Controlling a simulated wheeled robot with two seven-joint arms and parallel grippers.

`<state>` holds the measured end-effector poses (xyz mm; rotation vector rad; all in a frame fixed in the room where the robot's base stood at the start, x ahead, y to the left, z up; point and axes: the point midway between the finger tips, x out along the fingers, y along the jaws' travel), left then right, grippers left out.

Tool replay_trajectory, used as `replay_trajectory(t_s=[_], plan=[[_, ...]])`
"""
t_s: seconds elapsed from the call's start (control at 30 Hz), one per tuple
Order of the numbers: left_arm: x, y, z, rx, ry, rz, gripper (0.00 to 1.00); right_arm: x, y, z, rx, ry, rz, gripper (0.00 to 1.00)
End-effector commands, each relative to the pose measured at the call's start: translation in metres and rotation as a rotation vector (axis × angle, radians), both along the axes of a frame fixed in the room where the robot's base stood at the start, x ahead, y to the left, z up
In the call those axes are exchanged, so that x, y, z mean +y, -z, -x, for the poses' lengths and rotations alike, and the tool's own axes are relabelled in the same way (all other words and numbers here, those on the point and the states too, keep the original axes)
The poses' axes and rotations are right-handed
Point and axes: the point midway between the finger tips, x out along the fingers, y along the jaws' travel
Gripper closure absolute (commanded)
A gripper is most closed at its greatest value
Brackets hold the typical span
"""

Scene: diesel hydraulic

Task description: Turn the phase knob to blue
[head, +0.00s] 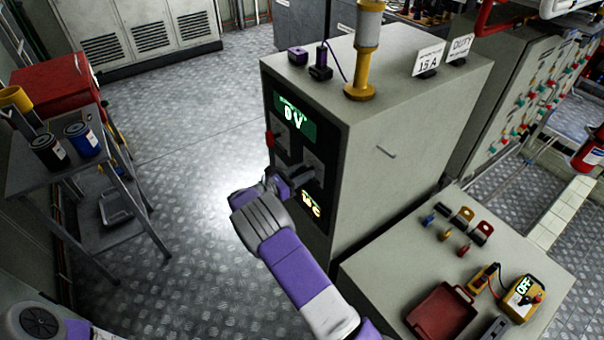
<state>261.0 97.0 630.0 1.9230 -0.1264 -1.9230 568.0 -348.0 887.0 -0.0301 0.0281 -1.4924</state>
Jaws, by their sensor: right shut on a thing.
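The grey cabinet (405,150) stands in the middle, with a dark control front on its left face. A green display (294,120) there reads "0 V", and a lower yellowish readout (311,206) seems to read "16 C". My right gripper (298,177) reaches up from below to this front, between the two readouts. It is shut on what seems to be the phase knob, which the fingers mostly hide. I cannot tell the knob's pointer or any colour marks. My left gripper is not in view.
A yellow-based lamp post (361,88) and small purple-and-black devices (320,65) stand on the cabinet. A lower bench at right holds a red tray (441,311) and a yellow meter reading "OFF" (523,293). A shelf cart (50,175) with cans stands left. The floor between is clear.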

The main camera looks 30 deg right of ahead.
Motion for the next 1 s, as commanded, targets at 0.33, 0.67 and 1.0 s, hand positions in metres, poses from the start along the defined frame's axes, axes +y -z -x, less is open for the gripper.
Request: replay_trajectory(t_s=[0.33,0.67,1.0], plan=[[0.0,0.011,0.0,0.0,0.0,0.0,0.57,0.001,0.001,0.0,-0.331,-0.001,-0.024,0.95],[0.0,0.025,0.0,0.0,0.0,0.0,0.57,0.0,0.001,0.001,-0.642,-0.001,-0.049,0.95],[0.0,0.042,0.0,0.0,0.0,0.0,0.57,0.0,0.002,0.002,-0.961,-0.001,-0.074,0.95]])
